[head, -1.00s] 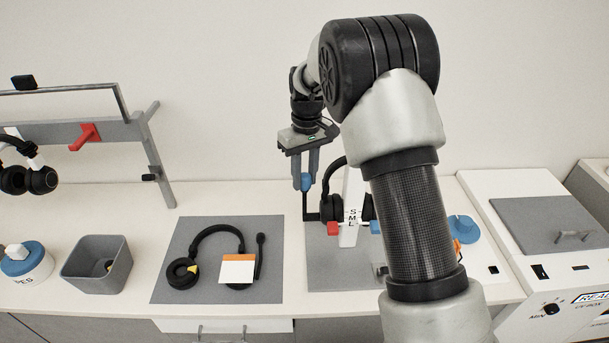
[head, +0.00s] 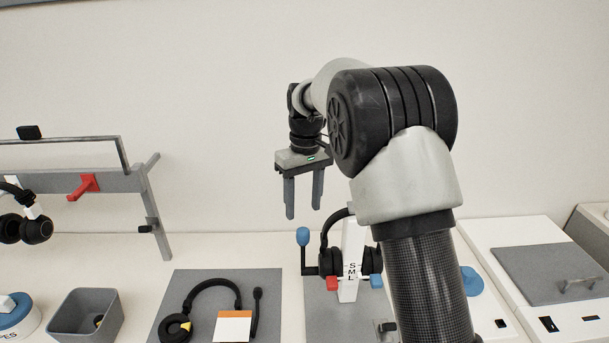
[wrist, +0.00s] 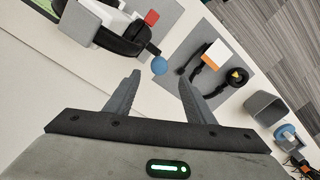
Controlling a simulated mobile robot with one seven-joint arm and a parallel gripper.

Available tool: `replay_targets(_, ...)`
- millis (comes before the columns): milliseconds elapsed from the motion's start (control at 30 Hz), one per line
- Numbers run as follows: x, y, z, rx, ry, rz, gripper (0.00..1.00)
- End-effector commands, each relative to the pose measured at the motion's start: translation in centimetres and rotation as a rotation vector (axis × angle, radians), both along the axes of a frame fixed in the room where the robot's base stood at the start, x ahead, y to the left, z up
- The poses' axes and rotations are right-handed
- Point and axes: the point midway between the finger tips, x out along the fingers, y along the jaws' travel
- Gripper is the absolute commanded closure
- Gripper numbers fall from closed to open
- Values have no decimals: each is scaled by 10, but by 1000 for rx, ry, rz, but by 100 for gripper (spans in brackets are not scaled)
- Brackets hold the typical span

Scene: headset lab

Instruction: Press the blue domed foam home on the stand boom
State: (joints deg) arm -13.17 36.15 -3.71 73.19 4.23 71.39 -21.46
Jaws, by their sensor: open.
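The blue domed foam (head: 303,236) sits on the upright tip of the black stand boom (head: 304,262), at the left of the headset stand (head: 350,262). The foam also shows in the wrist view (wrist: 159,66), beyond my fingertips. My gripper (head: 304,212) is open and empty, with its fingers pointing down above the foam and a small gap between them and it. How deep the foam sits on the boom tip cannot be told. A black headset (head: 330,258) hangs on the stand, partly hidden by my arm.
A headset with a boom (head: 178,328) and an orange-and-white card (head: 232,326) lie on a grey mat (head: 270,290) at left. A grey bin (head: 86,316) stands further left. A rack with a red hook (head: 84,187) is at the back left. A lidded box (head: 545,270) is at right.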

Motion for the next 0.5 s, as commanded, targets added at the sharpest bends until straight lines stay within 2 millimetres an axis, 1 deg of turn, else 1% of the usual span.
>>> replay_targets(33, 1, -1, 14, 0, -4, -1, 51)
replay_targets(200, 2, -3, 52, -1, -3, -1, 51)
replay_targets(333, 2, -3, 73, 0, -2, -1, 51)
replay_targets(500, 1, -3, 86, -1, 1, 0, 51)
